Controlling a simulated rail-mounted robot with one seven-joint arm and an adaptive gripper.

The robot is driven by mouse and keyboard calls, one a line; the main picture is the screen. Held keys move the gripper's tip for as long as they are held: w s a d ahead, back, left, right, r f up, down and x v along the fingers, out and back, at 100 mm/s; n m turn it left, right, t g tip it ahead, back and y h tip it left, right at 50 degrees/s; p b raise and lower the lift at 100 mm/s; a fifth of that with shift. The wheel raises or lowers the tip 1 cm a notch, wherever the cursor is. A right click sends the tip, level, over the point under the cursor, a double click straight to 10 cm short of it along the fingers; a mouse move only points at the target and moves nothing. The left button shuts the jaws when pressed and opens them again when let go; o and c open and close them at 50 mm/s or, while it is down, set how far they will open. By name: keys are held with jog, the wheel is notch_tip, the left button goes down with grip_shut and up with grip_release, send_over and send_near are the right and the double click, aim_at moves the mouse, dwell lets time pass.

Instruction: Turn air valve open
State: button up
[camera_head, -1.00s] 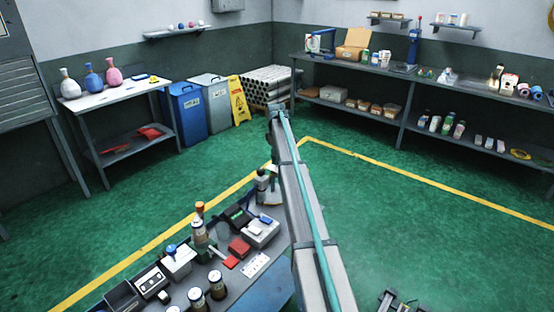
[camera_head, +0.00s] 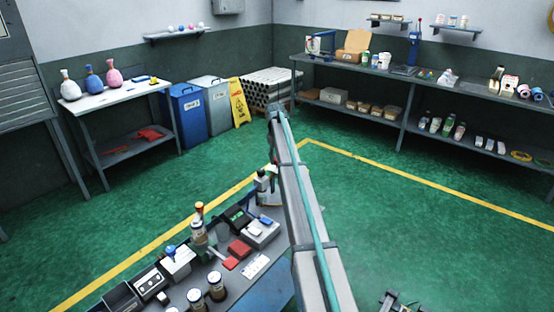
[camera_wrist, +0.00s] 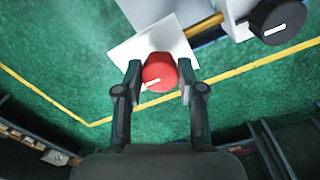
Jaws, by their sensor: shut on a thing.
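In the wrist view, a round red knob (camera_wrist: 159,70) with a white mark stands in front of a white plate (camera_wrist: 172,38). The white mark is slanted. My gripper (camera_wrist: 160,78) has one dark finger on each side of the red knob and is shut on it. A black knob (camera_wrist: 281,20) with a white mark sits at the upper right, beside a brass-coloured pipe (camera_wrist: 205,25). No label shows which knob is the air valve. In the head view, my arm hides most of the gripper and the red knob.
A workbench (camera_head: 262,290) crowded with bottles, boxes and a red item (camera_head: 239,248) stands at the lower left of my arm. Shelves (camera_head: 440,85) line the right wall, with a side table (camera_head: 120,92) and bins (camera_head: 187,115) at the back left. The green floor between is clear.

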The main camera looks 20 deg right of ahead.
dwell(0.4)
jog(key=o, duration=1.1)
jog(key=shift+o, duration=0.2)
notch_tip(320, 180, up, 12)
jog(key=shift+a, duration=0.15)
